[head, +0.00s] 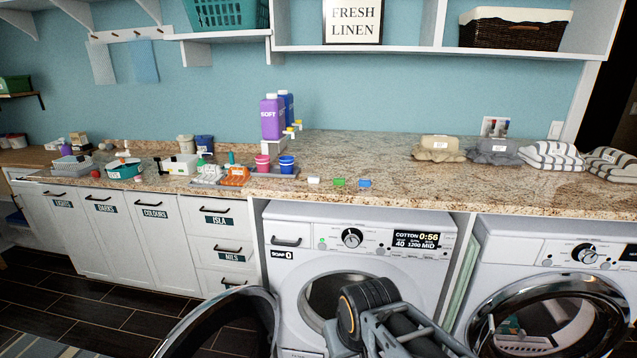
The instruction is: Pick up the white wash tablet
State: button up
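A small white wash tablet (313,181) lies on the speckled granite counter (400,187) near its front edge, above the left washing machine. A green tablet (339,182) and a blue tablet (365,184) lie in a row to its right, with gaps between them. Part of my arm shows at the bottom centre, in front of the left washing machine and well below the counter top. No fingertips of my gripper can be made out. Nothing touches the white tablet.
An open washer door (232,325) juts out at lower left. Folded striped towels (548,156) lie at right. The counter behind the tablets is clear.

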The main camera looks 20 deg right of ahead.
aim_at(312, 179)
jog(key=k, duration=1.25)
jog(key=u, duration=0.75)
jog(key=i, duration=1.6)
jog(key=z, duration=0.85)
jog(key=i, duration=0.75)
jog(key=z, duration=0.75)
